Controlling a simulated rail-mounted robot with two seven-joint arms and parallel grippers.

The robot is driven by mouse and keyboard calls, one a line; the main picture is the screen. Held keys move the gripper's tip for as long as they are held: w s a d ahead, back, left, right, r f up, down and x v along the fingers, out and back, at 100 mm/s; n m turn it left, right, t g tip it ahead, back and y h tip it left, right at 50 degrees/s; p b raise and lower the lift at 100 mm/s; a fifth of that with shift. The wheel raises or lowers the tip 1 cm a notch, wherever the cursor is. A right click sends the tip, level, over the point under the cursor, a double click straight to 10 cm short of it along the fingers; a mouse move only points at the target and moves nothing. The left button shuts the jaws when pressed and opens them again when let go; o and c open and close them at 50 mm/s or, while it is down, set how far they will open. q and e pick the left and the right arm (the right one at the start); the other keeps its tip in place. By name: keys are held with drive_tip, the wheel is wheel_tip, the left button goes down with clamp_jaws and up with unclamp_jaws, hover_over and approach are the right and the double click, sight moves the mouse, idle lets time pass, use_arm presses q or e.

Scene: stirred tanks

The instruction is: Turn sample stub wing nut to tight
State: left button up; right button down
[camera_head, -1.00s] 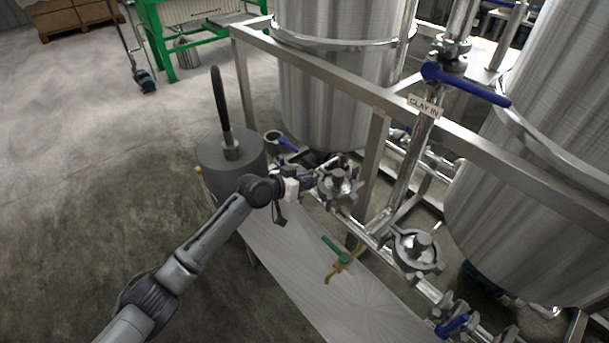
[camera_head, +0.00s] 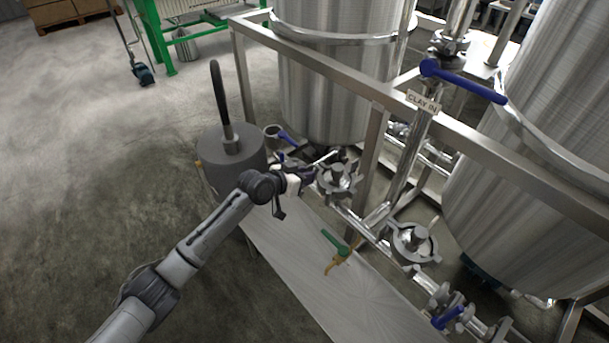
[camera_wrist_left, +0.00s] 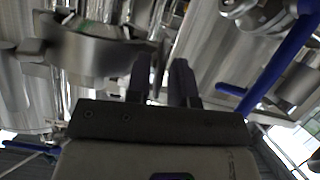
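In the head view my left gripper (camera_head: 308,173) is at the pipework left of the near tank, beside a round metal clamp fitting (camera_head: 338,180). A thin pale bar (camera_head: 325,158) shows just beyond the fingers. I cannot tell whether it is part of the wing nut. In the left wrist view the two dark fingers of the gripper (camera_wrist_left: 162,72) are apart, with a gap between them. A curved metal clamp band (camera_wrist_left: 90,52) lies left of the fingers. The wing nut itself is not clearly distinguishable. My right gripper is not in view.
A blue-handled valve (camera_head: 287,138) lies behind the gripper. A grey cylinder with an upright handle (camera_head: 231,158) stands left. A steel frame rail (camera_head: 320,70) crosses above.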

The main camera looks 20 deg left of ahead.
use_arm(q)
drive_tip(key=shift+o, duration=0.8)
drive_tip(key=p+v, duration=0.4)
drive_tip(key=v, duration=1)
drive_tip(key=shift+p, duration=0.4)
drive_tip(key=shift+d, duration=0.1)
